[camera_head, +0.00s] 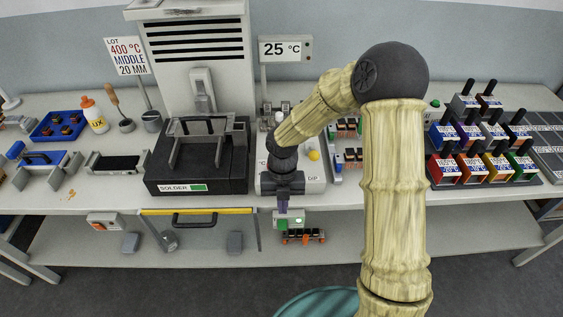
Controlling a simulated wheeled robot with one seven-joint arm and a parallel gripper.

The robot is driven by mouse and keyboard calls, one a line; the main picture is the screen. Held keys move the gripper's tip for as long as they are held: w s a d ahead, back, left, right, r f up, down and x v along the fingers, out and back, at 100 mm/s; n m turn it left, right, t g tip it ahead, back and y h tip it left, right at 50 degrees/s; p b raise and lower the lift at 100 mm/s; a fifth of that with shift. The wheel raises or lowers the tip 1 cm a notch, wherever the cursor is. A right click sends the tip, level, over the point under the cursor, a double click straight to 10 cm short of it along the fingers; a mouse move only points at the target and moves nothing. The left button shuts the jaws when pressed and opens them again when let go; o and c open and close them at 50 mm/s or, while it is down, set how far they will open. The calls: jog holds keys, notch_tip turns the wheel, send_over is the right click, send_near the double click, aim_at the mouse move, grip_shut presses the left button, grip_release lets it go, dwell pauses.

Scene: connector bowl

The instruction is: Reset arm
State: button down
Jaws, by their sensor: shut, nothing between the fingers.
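My arm (395,190) rises on the right of the head view, bends at a dark elbow and reaches down and left towards the bench. My gripper (283,208) points down at the front edge of the bench, just right of the black solder machine (197,165). Its fingers are small here and look shut, with nothing seen between them. A small grey box with a green light (290,220) shows just below the fingertips; I cannot tell how far apart they are in depth.
The bench (350,198) holds a blue tray (42,136), an orange-capped bottle (95,118) and, at the right, several coloured handled blocks (443,170). Signs read "400 °C" (126,57) and "25 °C" (285,49). A lower shelf (365,244) runs under the bench. Grey floor lies in front.

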jog(key=s+d+r+n+t+p, duration=0.1)
jog(key=s+d+r+n, duration=0.2)
jog(key=n, duration=0.9)
jog(key=s+d+r+n+t+p, duration=0.2)
jog(key=d+r+n, duration=0.4)
jog(key=n, duration=0.6)
jog(key=s+d+r+n+t+p, duration=0.1)
jog(key=s+d+r+n, duration=0.3)
jog(key=r+n, duration=0.3)
jog(key=shift+d+r+n+t, duration=0.15)
jog(key=shift+d+n+t, duration=0.25)
jog(key=shift+n, duration=2)
